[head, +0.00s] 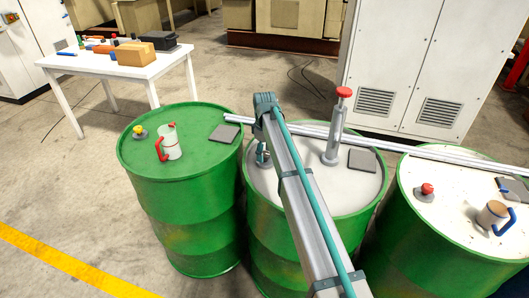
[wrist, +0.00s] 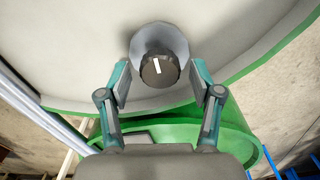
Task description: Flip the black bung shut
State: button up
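The black bung (wrist: 158,72), round with a white line on its face, sits on a grey flared base (wrist: 152,38) on a pale drum top in the wrist view. My gripper (wrist: 163,78) is open, its two teal fingers on either side of the bung with visible gaps; I see no clear contact. In the head view my gripper (head: 262,154) is low over the left part of the middle green drum (head: 285,245), partly hidden by my arm. I cannot make out the bung there.
A pump with a red knob (head: 343,93) and a grey pad (head: 362,160) stand on the middle drum. The left drum (head: 190,220) bears a red-handled jug (head: 168,143); the right drum (head: 440,245) bears a red-topped fitting (head: 426,191) and a mug (head: 491,214). A rail (head: 410,150) runs behind.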

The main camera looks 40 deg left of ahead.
jog(key=shift+r, duration=0.1)
notch_tip(320, 180, up, 12)
dwell(0.7)
dwell(0.3)
